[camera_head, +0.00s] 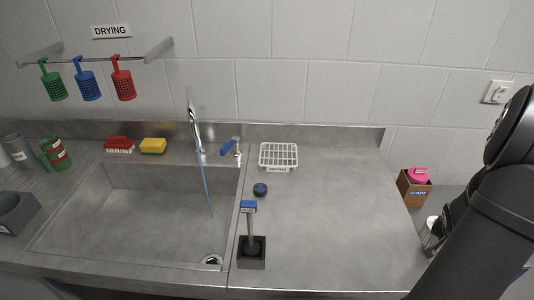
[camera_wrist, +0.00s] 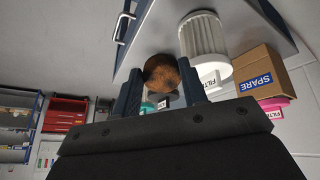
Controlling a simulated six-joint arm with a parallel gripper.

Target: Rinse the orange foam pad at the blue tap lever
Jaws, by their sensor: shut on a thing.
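My gripper (camera_wrist: 158,84) shows in the wrist view with its two dark fingers on either side of a brownish-orange rounded piece, the orange foam pad (camera_wrist: 160,70), and is shut on it. In the head view my arm comes in at the right, and the gripper and pad are hidden or out of frame. The blue tap lever (camera_head: 229,147) stands right of the chrome tap (camera_head: 195,125), at the sink's back right corner. A thin blue stream of water (camera_head: 205,185) runs from the tap into the sink (camera_head: 140,205).
The counter (camera_head: 330,220) right of the sink is mostly clear. A white wire basket (camera_head: 278,156), a dark blue ball (camera_head: 260,189) and a blue-topped tool in a dark holder (camera_head: 250,250) stand there. A SPARE box (camera_wrist: 258,72) and white ribbed filter (camera_wrist: 203,45) are near my gripper.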

